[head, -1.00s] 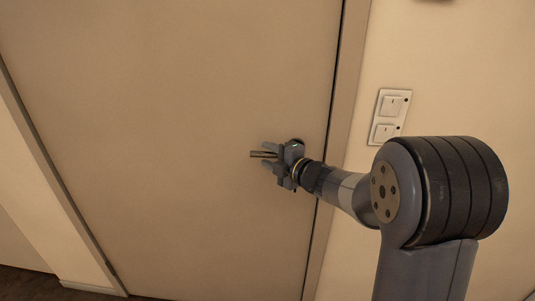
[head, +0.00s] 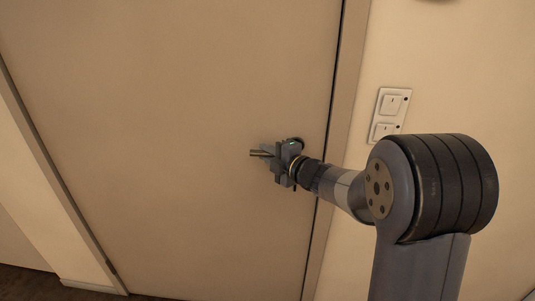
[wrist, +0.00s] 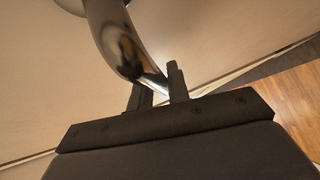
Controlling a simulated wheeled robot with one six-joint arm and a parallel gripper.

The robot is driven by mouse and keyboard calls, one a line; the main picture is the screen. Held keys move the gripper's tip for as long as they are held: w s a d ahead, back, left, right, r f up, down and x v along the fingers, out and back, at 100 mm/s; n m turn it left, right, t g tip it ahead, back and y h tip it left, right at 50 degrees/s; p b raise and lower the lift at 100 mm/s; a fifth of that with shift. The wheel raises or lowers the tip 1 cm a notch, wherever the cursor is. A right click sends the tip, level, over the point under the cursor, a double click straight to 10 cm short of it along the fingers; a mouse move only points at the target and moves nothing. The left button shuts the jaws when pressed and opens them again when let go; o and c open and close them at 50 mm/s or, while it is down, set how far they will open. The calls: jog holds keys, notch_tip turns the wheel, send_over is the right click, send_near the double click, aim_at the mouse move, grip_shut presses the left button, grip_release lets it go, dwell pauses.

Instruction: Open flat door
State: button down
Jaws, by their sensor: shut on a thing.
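The flat door (head: 170,120) is a plain beige panel that fills the left and middle of the head view. It looks closed in its frame. Its metal lever handle (head: 257,153) sticks out to the left near the door's right edge. The handle also shows in the wrist view as a shiny curved bar (wrist: 118,42). My gripper (head: 271,158) is at the handle and shut on it. In the wrist view the gripper's fingers (wrist: 158,88) stand either side of the bar's lower end. The gripper hides part of the handle in the head view.
The door frame (head: 345,100) runs along the door's right side, with a light switch plate (head: 390,115) on the wall beyond it. A dark floor (head: 25,282) shows at lower left. Wooden floor (wrist: 285,100) shows at right in the wrist view.

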dwell(0.4)
jog(key=shift+d+f+n+g+h+p, duration=0.2)
jog(key=shift+f+n+g+h+p, duration=0.15)
jog(key=shift+f+n+h+p, duration=0.35)
jog(key=shift+d+f+n+g+h+p, duration=0.3)
jog(key=shift+f+n+h+p, duration=0.15)
jog(key=shift+f+h+p, duration=0.55)
jog(key=shift+d+f+n+g+h+p, duration=0.15)
jog(key=shift+f+n+g+h+p, duration=0.35)
jog(key=shift+p, duration=0.55)
jog(key=shift+s+t, duration=0.1)
jog(key=shift+t, duration=0.15)
